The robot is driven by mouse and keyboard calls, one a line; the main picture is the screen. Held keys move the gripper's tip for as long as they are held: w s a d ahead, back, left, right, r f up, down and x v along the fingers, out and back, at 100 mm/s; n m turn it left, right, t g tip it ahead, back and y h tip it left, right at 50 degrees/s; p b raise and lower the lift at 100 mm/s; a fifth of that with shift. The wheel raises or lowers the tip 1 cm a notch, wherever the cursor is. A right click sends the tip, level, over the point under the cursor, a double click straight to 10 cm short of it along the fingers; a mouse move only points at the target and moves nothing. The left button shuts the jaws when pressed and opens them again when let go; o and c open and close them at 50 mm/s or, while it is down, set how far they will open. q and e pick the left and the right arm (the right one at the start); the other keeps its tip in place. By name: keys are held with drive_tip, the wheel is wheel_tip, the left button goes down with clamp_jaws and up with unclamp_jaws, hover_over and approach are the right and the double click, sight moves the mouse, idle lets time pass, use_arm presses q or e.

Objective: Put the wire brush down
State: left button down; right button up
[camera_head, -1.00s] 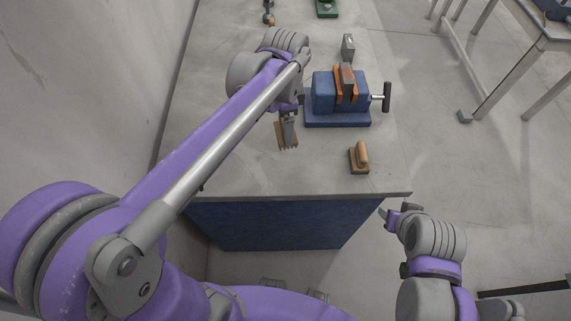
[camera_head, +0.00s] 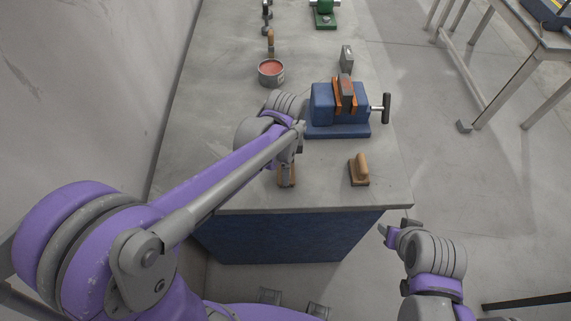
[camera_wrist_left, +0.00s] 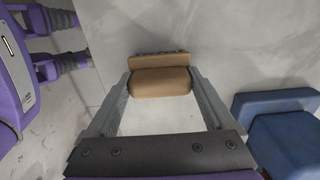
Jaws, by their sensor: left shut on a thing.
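The wire brush (camera_head: 281,178) has a wooden block and handle. It is between the fingers of my left gripper (camera_head: 287,168), low over the near part of the workbench. My arm partly covers it in the head view. In the left wrist view, both fingertips close on the ends of the rounded handle (camera_wrist_left: 160,83), and the flat block (camera_wrist_left: 158,59) with dark bristle rows lies beyond. I cannot tell whether the brush touches the bench. My right gripper (camera_head: 392,233) is empty, off the bench's right front corner; its finger gap is unclear.
The grey workbench (camera_head: 230,120) bears a blue vise (camera_head: 338,108) right of my left gripper, and a second wooden-handled tool (camera_head: 359,170) near the front right. A tin with red contents (camera_head: 271,72) stands farther back. The bench's front left is free.

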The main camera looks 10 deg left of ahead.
use_arm(q)
drive_tip(key=shift+f, duration=0.2)
unclamp_jaws()
